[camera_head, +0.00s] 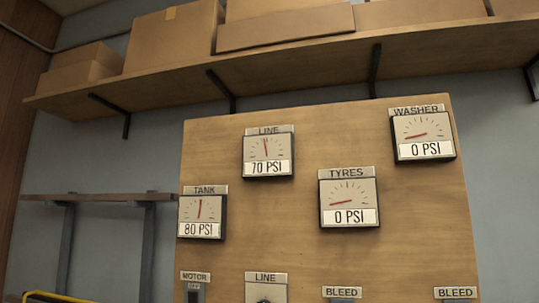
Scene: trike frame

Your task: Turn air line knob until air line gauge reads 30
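The air line gauge (267,153), labelled LINE, is on the upper middle of the wooden panel and reads 70 PSI, its red needle nearly upright. The air line knob (264,299) shows only as a sliver at the bottom edge, on a plate under a second LINE label (266,278). Most of the knob is cut off by the frame. Neither of my grippers is in view.
The wooden panel (290,235) also bears a TANK gauge (202,213) at 80 PSI, and TYRES (348,199) and WASHER (422,134) gauges at 0 PSI. A MOTOR switch (194,293) and two BLEED labels line the bottom. A shelf (290,62) with cardboard boxes hangs above.

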